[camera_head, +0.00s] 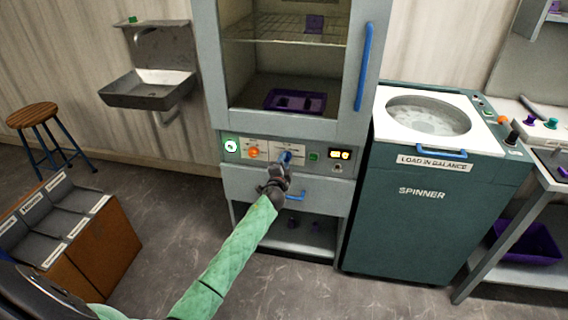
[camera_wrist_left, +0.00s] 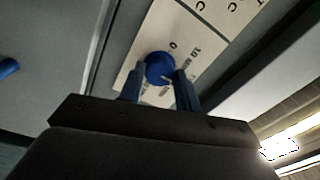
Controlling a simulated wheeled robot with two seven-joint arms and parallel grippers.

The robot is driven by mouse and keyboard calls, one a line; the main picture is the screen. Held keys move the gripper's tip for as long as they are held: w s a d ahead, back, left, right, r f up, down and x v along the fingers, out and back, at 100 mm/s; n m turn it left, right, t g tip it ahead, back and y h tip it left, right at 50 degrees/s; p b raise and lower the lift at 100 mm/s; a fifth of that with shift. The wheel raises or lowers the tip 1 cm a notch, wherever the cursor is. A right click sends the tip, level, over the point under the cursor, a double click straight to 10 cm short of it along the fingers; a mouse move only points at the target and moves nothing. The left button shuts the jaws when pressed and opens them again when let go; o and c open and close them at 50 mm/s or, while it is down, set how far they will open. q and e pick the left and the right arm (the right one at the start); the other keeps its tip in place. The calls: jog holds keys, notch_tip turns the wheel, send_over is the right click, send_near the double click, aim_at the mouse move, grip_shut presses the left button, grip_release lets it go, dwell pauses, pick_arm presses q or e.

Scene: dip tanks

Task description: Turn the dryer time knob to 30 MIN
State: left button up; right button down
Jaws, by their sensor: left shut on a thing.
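The dryer (camera_head: 210,75) stands in the middle of the head view, with a control panel below its glass door. The blue time knob (camera_wrist_left: 160,68) sits on a white label plate (camera_wrist_left: 205,30) in the left wrist view. Lettering around the knob is partly readable, including a "10" mark; which mark the knob points to I cannot tell. My left gripper (camera_head: 286,164) is at the panel, and its two blue fingers (camera_wrist_left: 160,90) are shut on the knob from both sides. It hides most of the knob in the head view. My right gripper is not in view.
On the panel are an orange knob (camera_head: 253,152), a green button (camera_head: 314,156), a round gauge (camera_head: 231,146) and a lit display (camera_head: 339,154). A blue drawer handle (camera_head: 296,197) lies below my gripper. The spinner (camera_head: 425,215) stands close on the right.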

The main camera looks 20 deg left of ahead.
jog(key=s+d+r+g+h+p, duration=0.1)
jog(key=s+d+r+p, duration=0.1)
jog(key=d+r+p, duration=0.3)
pick_arm(q)
jog(key=shift+m+h+p, duration=0.3)
jog(key=shift+m+p, duration=1.2)
jog(key=shift+m, duration=8.1)
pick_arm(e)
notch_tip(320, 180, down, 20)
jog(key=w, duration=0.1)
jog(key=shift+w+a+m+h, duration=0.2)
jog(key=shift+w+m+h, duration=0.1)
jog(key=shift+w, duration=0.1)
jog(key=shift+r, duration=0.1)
pick_arm(q)
jog(key=o, duration=1)
